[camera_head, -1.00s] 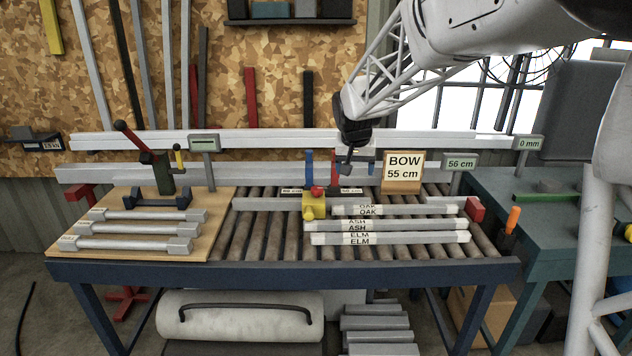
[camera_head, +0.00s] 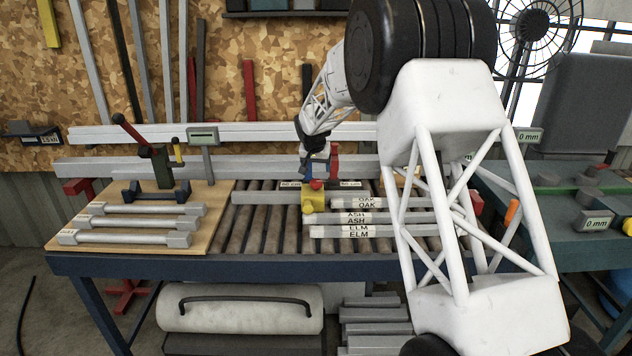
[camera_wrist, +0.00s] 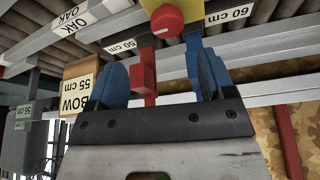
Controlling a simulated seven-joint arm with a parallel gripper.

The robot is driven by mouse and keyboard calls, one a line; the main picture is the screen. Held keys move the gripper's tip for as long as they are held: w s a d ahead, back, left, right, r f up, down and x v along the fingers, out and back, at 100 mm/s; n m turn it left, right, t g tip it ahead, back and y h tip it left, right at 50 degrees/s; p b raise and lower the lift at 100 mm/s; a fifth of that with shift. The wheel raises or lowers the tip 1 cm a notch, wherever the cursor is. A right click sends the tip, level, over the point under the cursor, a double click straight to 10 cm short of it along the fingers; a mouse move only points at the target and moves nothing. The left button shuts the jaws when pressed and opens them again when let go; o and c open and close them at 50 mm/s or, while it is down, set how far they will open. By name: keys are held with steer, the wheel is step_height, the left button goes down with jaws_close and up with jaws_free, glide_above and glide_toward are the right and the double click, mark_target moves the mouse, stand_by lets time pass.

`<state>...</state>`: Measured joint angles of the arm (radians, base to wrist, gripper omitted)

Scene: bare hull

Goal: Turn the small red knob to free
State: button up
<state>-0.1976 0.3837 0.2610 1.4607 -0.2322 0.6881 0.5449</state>
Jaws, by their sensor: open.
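The small red knob (camera_head: 316,184) sits on top of a yellow block (camera_head: 314,201) on the roller table. It also shows in the wrist view (camera_wrist: 167,20), at the top centre on the yellow block. No word "free" is readable on it. My gripper (camera_head: 316,162) is just behind and above the knob, apart from it. In the wrist view my gripper (camera_wrist: 160,78) is open, with blue fingers on either side and nothing held. A red post (camera_wrist: 145,75) and a blue post (camera_wrist: 193,58) stand between or close to the fingers.
Labels reading 50 cm (camera_wrist: 120,46) and 60 cm (camera_wrist: 228,14) flank the block. Bars marked OAK, ASH and ELM (camera_head: 357,231) lie at its right. A wooden board (camera_head: 215,195) with several handled bars is at left. White rails (camera_head: 240,134) run behind.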

mark_target(316, 181)
steer(key=shift+w+a+f, duration=0.4)
steer(key=shift+w+f, duration=0.25)
steer(key=shift+w, duration=0.05)
steer(key=shift+f, duration=0.1)
steer(key=shift+x, duration=3.75)
steer(key=shift+c, duration=0.3)
steer(key=c, duration=0.9)
